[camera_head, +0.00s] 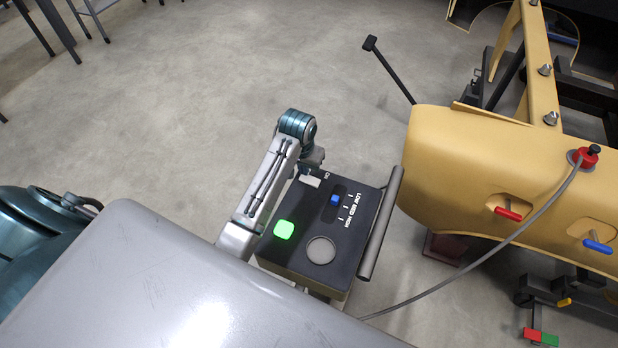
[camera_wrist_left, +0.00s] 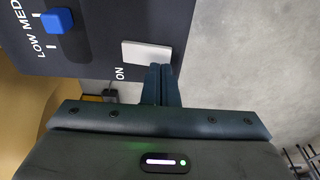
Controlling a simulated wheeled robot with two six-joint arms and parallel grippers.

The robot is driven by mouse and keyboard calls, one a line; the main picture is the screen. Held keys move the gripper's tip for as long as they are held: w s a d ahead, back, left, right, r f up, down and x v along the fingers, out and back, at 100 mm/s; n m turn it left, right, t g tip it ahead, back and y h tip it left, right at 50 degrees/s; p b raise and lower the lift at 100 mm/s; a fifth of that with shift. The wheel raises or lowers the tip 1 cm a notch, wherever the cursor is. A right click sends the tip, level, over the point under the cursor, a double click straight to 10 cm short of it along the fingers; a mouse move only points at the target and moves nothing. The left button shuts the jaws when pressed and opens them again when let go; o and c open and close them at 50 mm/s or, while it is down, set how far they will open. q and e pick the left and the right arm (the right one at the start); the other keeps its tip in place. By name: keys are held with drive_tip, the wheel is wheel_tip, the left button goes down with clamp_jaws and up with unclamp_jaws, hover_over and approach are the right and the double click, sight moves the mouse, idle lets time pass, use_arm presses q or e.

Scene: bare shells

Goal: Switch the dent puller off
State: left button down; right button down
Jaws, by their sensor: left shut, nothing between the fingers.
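The dent puller (camera_head: 290,262) is a dark box with a bar handle, a lit green light (camera_head: 284,229), a blue slider (camera_head: 335,199) and a pale round disc (camera_head: 321,250). Its white switch (camera_head: 309,180) sits at the far edge beside the word ON. The switch also shows in the left wrist view (camera_wrist_left: 147,53), flat and close to the fingers. My left gripper (camera_wrist_left: 161,70) is shut and empty, its tips at the switch's edge. I cannot tell whether they touch it. In the head view the gripper (camera_head: 313,163) is partly hidden by its arm. My right gripper is out of view.
A yellow shell (camera_head: 450,160) on a stand is at the right, with a red fitting (camera_head: 588,155), a red handle (camera_head: 508,214) and a blue handle (camera_head: 598,247). A grey cable (camera_head: 480,263) runs from the fitting toward the box. The floor beyond the box is clear.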

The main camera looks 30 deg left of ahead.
sight(304, 177)
use_arm(q)
drive_tip(key=shift+f, duration=0.35)
idle(0.7)
drive_tip(key=shift+f, duration=0.55)
idle(0.3)
drive_tip(key=shift+r+p, duration=0.35)
drive_tip(key=shift+r, duration=3.15)
